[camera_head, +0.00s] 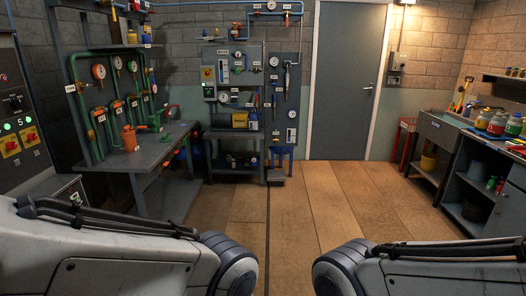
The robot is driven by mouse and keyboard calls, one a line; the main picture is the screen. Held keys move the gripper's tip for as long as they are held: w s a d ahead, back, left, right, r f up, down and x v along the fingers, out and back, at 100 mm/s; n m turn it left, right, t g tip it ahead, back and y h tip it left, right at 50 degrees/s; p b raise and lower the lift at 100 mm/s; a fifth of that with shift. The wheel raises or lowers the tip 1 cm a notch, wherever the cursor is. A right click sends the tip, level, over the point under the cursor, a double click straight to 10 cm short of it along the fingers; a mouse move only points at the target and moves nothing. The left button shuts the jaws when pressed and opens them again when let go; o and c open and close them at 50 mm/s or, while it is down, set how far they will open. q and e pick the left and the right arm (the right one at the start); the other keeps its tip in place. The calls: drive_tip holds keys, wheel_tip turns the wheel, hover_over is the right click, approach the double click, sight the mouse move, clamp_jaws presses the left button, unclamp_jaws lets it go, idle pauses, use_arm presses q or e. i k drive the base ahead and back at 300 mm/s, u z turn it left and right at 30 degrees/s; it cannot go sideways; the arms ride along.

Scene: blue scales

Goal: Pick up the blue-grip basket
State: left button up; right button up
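I cannot make out a basket with a blue grip in the head view. A small blue item (281,156) stands low below the gauge panel at the back, but it is too small to identify. My two arms come in from the lower left and lower right. Both end at dark rounded joints near the bottom edge, and neither gripper shows.
A workbench (155,158) with an orange can (129,138) stands at left. A gauge panel (250,72) is behind, left of a closed grey door (345,80). A counter with jars (497,124) lines the right. The wooden floor (320,200) between is clear.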

sight(146, 38)
drive_tip(key=z, duration=0.25)
drive_tip(key=i, duration=3.9)
drive_tip(key=u, duration=0.15)
drive_tip(key=i, duration=1.6)
drive_tip(key=u, duration=1.3)
drive_tip(key=i, duration=0.9)
drive_tip(key=u, duration=1)
